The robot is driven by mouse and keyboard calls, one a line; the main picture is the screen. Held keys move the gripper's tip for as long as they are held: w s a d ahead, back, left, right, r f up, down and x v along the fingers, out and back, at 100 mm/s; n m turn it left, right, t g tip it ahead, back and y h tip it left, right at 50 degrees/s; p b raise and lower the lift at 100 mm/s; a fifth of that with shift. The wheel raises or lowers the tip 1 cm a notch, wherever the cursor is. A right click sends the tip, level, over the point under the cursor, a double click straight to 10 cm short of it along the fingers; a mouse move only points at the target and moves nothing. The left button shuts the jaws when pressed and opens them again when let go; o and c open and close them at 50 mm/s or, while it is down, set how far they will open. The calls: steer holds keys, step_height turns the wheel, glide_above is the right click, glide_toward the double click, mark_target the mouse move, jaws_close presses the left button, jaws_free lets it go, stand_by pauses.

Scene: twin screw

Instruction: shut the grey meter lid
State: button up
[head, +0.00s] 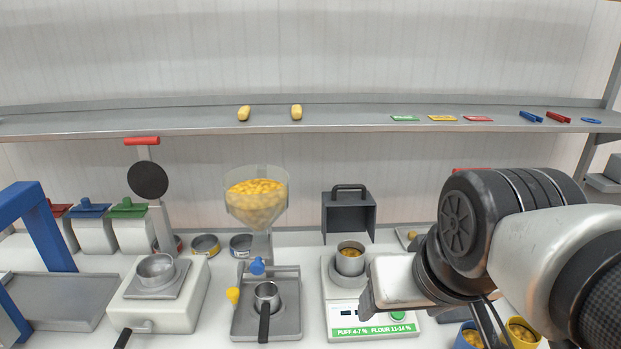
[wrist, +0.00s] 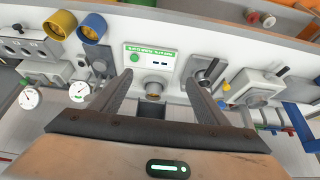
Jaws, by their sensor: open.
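The meter is a white box with a green label (head: 375,331); it also shows in the wrist view (wrist: 140,68). A metal cup with yellow grain (head: 350,262) stands on it. The dark grey lid (head: 349,214), a box-shaped hood with a handle on top, stands raised behind the cup, so the meter is open. In the wrist view, a dark part that looks like the lid (wrist: 152,111) shows between my fingers. My gripper (wrist: 160,78) is open and empty, with the cup seen between its fingers. In the head view my arm hides the meter's right side, and the fingertips are not clear.
Left of the meter are a grey tray with a dark-handled cup (head: 265,293) under a grain hopper (head: 256,200), and a white machine (head: 160,305) with a raised red-handled arm. Blue and yellow cups (head: 522,334) stand at the right. A shelf (head: 350,119) runs above.

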steer(key=shift+w+r, duration=0.15)
steer(key=shift+w, duration=0.2)
steer(key=c, duration=0.3)
steer(key=shift+t, duration=0.7)
steer(key=w+r+b, duration=0.1)
steer(key=w, duration=0.4)
steer(key=w+r+b, duration=0.1)
steer(key=w, duration=0.4)
steer(key=w+r+b, duration=0.2)
steer(key=w, duration=0.4)
steer(key=shift+w+a+r, duration=0.1)
jaws_close()
steer(key=w+t+b, duration=0.2)
steer(key=w+b, duration=0.1)
steer(key=w, duration=1.6)
steer(key=x, duration=1)
steer(key=shift+w+a+r, duration=0.1)
steer(key=shift+a+r, duration=0.05)
steer(key=shift+b, duration=0.4)
